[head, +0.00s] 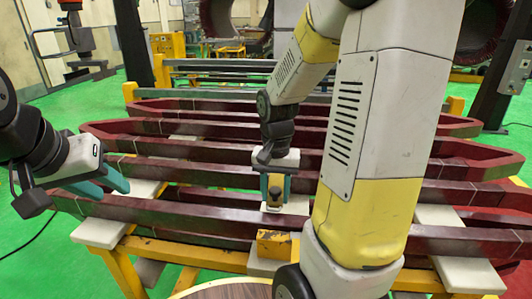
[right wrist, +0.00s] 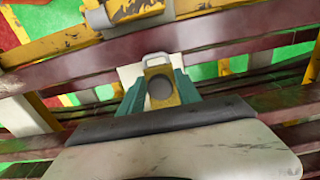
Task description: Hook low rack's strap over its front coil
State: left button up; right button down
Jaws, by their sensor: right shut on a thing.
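The low rack (head: 125,262) is a scuffed yellow frame carrying long dark red coils. Its front coil (head: 190,215) runs across the picture. My right gripper (head: 275,186) is near the middle of the rack, pointing down, with teal fingers. It is shut on a yellow strap end (right wrist: 160,88) with a dark round face and a pale metal loop, which I take for the strap's hook. The rest of the strap cannot be made out. My left gripper (head: 103,184) is at the front coil's left end, its teal fingers apart; contact with the coil cannot be told.
More red coils (head: 230,128) lie behind in rows. Pale support pads (head: 100,232) sit under the coils. A yellow block (head: 273,243) is on the rack's front, close before my right gripper. My right arm hides the right part of the rack.

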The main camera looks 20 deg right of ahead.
jog(key=shift+s+a, duration=0.45)
jog(key=shift+s, duration=0.5)
jog(key=shift+s+a, duration=0.5)
jog(key=shift+s, duration=0.4)
jog(key=shift+s+a, duration=0.45)
jog(key=shift+s, duration=0.5)
jog(key=c, duration=1.3)
grip_release()
jog(key=shift+s+a, duration=0.1)
jog(key=shift+s, duration=0.1)
jog(key=o, duration=1.3)
notch_tip(320, 180, up, 7)
